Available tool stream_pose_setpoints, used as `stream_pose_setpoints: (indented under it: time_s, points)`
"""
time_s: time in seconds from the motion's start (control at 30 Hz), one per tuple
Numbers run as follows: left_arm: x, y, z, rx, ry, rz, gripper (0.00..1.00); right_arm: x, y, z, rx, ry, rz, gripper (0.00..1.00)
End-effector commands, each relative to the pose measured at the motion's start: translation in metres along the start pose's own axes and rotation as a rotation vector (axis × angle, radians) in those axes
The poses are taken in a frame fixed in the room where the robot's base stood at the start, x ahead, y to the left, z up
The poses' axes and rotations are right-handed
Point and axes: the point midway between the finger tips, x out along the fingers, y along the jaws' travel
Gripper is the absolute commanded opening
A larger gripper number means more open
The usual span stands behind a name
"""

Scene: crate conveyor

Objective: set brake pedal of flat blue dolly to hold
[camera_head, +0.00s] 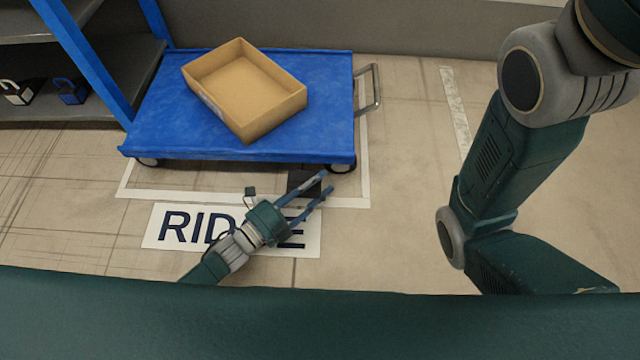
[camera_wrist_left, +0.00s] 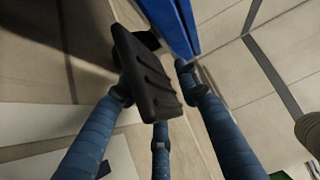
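The flat blue dolly (camera_head: 160,120) stands on the floor, with an open cardboard box (camera_head: 225,112) on its deck. Its dark brake pedal (camera_head: 300,181) is at the near right edge, low by a caster, partly covered by my left gripper (camera_head: 325,184). In the left wrist view the black ridged pedal plate (camera_wrist_left: 146,75) lies between the blue fingers of my left gripper (camera_wrist_left: 152,82). The fingers are spread; the left one overlaps the pedal's edge, and contact is unclear. I cannot tell the pedal's setting. My right arm shows at the right, its gripper out of view.
A floor sign (camera_head: 165,240) lies under my left gripper, partly covered. A shelf rack (camera_head: 90,60) with padlock-shaped items stands at the left. The dolly's metal handle (camera_head: 375,88) is at its right end. A wall (camera_head: 400,28) runs behind. Floor right of the dolly is clear.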

Motion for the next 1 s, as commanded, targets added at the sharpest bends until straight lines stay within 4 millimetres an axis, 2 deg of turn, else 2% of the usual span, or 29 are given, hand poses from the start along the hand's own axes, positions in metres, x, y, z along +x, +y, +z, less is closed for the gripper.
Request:
stream_pose_setpoints:
  time_s: [0.13, 0.43, 0.6, 0.87, 1.0]
  points:
    - [0.011, 0.000, 0.000, 0.001, 0.000, -0.001, 0.33, -0.006, -0.001, -0.002, 0.000, 0.000, 0.000, 0.00]
    - [0.013, -0.001, 0.000, 0.000, 0.000, 0.000, 0.33, -0.005, -0.001, -0.002, 0.000, 0.000, 0.001, 0.00]
    - [0.013, -0.001, 0.000, 0.001, 0.000, 0.000, 0.00, -0.005, -0.001, -0.002, 0.000, 0.000, 0.001, 0.00]
    - [0.013, 0.000, 0.000, 0.003, 0.000, -0.003, 0.00, -0.007, -0.001, -0.002, 0.000, 0.001, 0.001, 0.00]
    - [0.013, 0.006, 0.000, 0.030, 0.001, -0.031, 0.00, -0.019, -0.004, -0.007, 0.000, 0.003, 0.001, 0.00]
